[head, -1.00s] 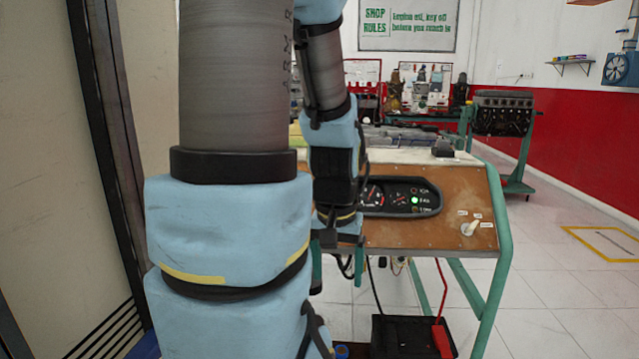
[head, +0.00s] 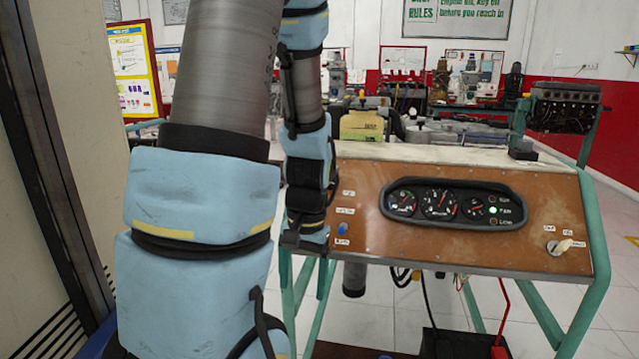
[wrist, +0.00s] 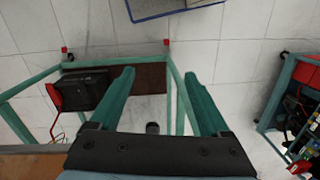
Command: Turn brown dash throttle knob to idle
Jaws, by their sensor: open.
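The brown dash panel (head: 450,190) fronts the engine stand and faces me in the head view. A small blue knob (head: 342,229) sits at its left end among three small labels, the lowest just under it. A cream knob or key (head: 559,246) sits at its right end, also with labels. The labels are too small to read surely. My gripper (wrist: 159,75) is open and empty in the wrist view, its two green fingers apart above the floor and a stand's frame. In the head view my arm hangs just left of the blue knob, apart from it.
A gauge cluster (head: 453,203) with a lit green lamp lies between the two controls. Green tube legs (head: 583,310) carry the stand. A black battery (wrist: 84,90) with a red lead sits low in the frame. A tall beige panel stands close on the left.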

